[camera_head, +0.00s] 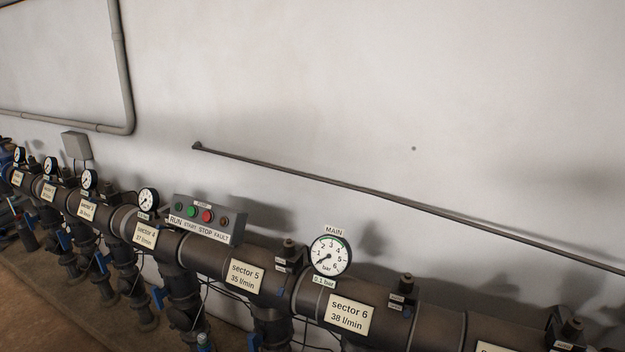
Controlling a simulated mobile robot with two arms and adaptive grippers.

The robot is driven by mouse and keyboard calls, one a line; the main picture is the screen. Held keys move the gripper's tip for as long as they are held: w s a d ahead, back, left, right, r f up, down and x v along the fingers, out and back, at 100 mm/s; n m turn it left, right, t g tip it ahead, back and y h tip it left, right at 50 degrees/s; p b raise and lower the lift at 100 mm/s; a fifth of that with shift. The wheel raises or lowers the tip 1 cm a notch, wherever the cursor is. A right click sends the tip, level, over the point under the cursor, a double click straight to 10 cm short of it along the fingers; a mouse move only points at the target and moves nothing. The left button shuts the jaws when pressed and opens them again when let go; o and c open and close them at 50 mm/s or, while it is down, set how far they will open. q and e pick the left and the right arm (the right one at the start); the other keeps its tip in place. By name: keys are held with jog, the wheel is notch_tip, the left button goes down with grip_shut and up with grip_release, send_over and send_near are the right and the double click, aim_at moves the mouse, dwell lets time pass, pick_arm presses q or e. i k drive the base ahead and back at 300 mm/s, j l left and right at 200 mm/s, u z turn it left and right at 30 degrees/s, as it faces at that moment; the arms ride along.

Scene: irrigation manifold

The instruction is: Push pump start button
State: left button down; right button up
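The pump control box (209,219) is a grey panel on top of the dark manifold pipe, left of centre. It carries a green button (191,211) above the label START and a red button (208,216) above STOP. A dark lamp sits at its left end above RUN, and another at its right end above FAULT. Neither lamp looks lit. Neither of my grippers shows in the head view.
The manifold pipe (204,260) runs along the wall with sector labels, several small gauges and blue-handled valves. The MAIN gauge (331,255) stands right of the box, needle low, labelled 0.1 bar. A thin rail (370,191) slopes across the wall. Brown floor (45,290) shows at lower left.

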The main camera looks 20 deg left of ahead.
aim_at(191, 210)
jog(key=u, duration=1.25)
